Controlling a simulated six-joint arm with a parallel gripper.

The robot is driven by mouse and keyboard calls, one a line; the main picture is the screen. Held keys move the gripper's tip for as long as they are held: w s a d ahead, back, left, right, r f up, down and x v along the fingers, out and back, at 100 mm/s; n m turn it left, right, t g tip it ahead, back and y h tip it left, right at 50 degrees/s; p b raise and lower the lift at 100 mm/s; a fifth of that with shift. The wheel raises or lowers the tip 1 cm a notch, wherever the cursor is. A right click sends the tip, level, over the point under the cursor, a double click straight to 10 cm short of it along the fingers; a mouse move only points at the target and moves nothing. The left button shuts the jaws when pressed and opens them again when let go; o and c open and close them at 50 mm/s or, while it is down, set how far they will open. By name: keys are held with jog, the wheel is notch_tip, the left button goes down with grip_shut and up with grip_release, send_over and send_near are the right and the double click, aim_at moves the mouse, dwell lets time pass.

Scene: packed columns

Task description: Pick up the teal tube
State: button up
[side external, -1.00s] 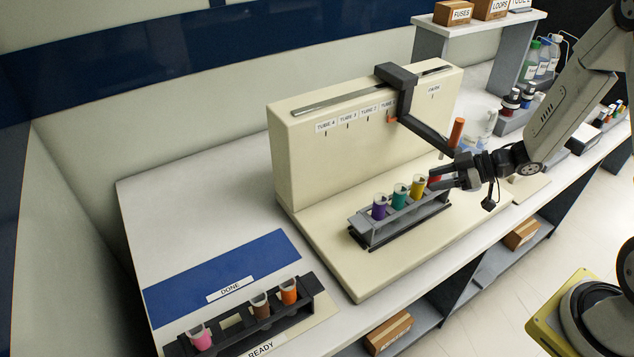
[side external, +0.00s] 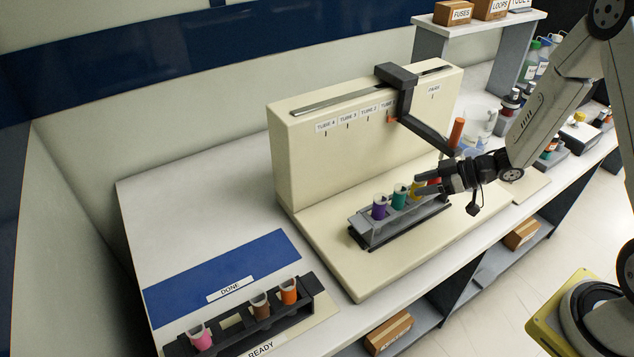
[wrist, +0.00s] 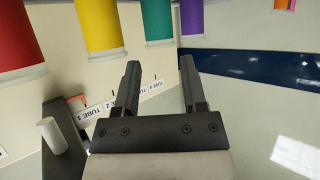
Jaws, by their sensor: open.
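The teal tube (side external: 399,196) stands upright in a grey rack (side external: 375,239) between the purple tube (side external: 379,207) and the yellow tube (side external: 416,191). In the wrist view the teal tube (wrist: 157,22) is at the top, roughly in line with the gap between my fingers. My gripper (side external: 419,186) is open and empty, at the yellow tube's place in the side view and partly covering it. The fingers (wrist: 160,65) are apart from the teal tube in the wrist view. The red tube (side external: 435,177) is partly hidden behind my gripper.
A dark rack (side external: 238,332) with pink, brown and orange tubes stands at front left. The blue DONE area (side external: 225,270) is clear.

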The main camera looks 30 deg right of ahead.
aim_at(405, 188)
jog(key=shift+x, duration=2.3)
grip_shut()
